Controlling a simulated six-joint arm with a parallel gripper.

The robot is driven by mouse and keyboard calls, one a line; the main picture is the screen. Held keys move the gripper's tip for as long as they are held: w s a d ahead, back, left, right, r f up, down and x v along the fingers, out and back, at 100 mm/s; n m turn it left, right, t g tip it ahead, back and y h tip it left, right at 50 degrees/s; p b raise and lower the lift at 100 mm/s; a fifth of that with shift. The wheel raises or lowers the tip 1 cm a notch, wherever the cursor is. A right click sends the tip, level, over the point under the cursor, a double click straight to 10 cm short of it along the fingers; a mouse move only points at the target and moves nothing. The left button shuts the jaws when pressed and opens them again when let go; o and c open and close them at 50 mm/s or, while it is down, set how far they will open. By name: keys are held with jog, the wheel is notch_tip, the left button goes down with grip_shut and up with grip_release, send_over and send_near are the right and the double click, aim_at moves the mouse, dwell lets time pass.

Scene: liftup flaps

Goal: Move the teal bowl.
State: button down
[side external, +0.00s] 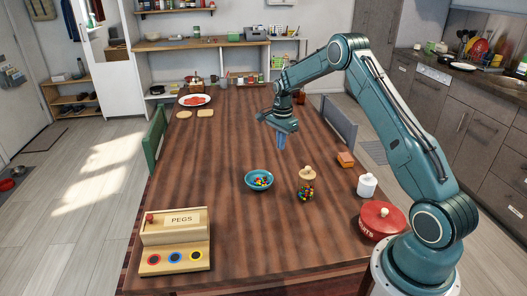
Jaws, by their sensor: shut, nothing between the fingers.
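The teal bowl (259,180) stands upright on the wooden table, near the middle of the side external view. It holds several small multicoloured pieces. My gripper (281,143) hangs above the table, up and slightly right of the bowl in the picture, apart from it. Its fingers point down, are shut and hold nothing. Nothing hides the bowl.
A glass jar with a wooden lid (306,186) stands just right of the bowl. Further right are a white jar (367,185), a small orange-brown block (345,159) and a red lidded pot (382,221). A wooden PEGS box (175,241) sits front left. The table's left middle is clear.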

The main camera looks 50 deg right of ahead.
aim_at(259, 183)
jog(key=shift+d+f+m, duration=0.3)
jog(key=shift+d+f, duration=0.15)
jog(key=shift+f, duration=0.4)
notch_tip(259, 183, down, 10)
jog(key=a, duration=0.2)
jog(key=shift+w+a, duration=0.55)
jog(key=shift+a, duration=0.4)
